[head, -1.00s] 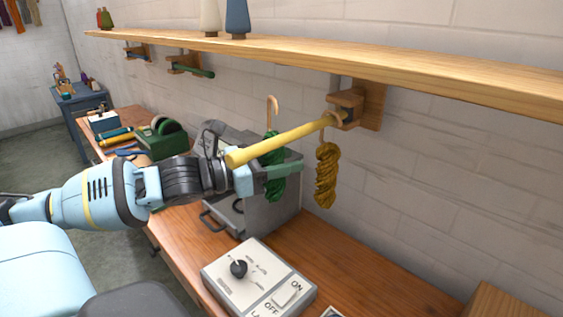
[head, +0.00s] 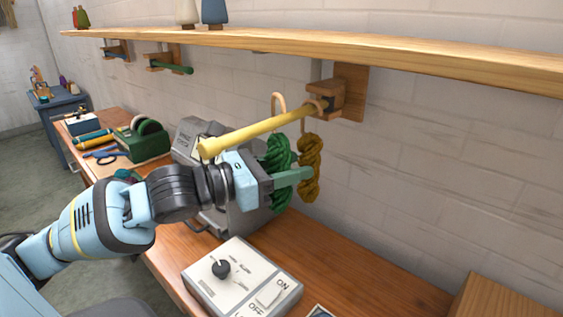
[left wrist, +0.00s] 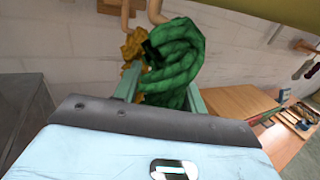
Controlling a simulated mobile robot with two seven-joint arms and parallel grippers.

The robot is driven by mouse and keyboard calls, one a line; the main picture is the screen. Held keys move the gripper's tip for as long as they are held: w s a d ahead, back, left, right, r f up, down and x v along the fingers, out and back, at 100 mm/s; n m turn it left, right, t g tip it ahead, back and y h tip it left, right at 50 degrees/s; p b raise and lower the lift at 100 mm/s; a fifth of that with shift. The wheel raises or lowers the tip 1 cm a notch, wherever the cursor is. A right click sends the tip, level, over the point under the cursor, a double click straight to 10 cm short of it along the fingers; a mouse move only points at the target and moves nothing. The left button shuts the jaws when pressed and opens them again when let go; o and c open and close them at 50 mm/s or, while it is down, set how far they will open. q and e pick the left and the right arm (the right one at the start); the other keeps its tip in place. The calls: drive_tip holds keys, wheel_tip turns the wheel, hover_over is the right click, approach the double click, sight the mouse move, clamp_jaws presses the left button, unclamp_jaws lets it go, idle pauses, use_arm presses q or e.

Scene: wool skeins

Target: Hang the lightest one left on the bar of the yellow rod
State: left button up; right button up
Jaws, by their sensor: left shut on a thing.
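The yellow rod (head: 240,137) sticks out from a wooden bracket under the shelf. A mustard skein (head: 311,170) hangs by its hook near the rod's wall end; it also shows in the left wrist view (left wrist: 131,48). My left gripper (head: 285,180) is shut on a green skein (head: 279,150), just below the rod and left of the mustard skein. The green skein fills the space between the fingers in the left wrist view (left wrist: 176,55). Its pale hook (head: 278,98) rises above the rod; I cannot tell whether it rests on it. My right gripper is not in view.
The wooden shelf (head: 300,43) runs above the rod. A green rod (head: 172,67) is farther left. A grey machine stands on the bench below, with a white switch box (head: 240,280) in front. A green tape dispenser (head: 145,140) lies at the left.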

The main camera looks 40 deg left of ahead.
use_arm(q)
drive_tip(key=shift+f+b, duration=0.55)
drive_tip(key=shift+f, duration=0.65)
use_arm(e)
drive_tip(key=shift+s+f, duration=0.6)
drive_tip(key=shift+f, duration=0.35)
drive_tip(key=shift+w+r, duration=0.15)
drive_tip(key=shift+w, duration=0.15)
use_arm(q)
drive_tip(key=o, duration=1.1)
drive_tip(key=shift+c, duration=0.2)
drive_tip(key=shift+s+a, duration=0.1)
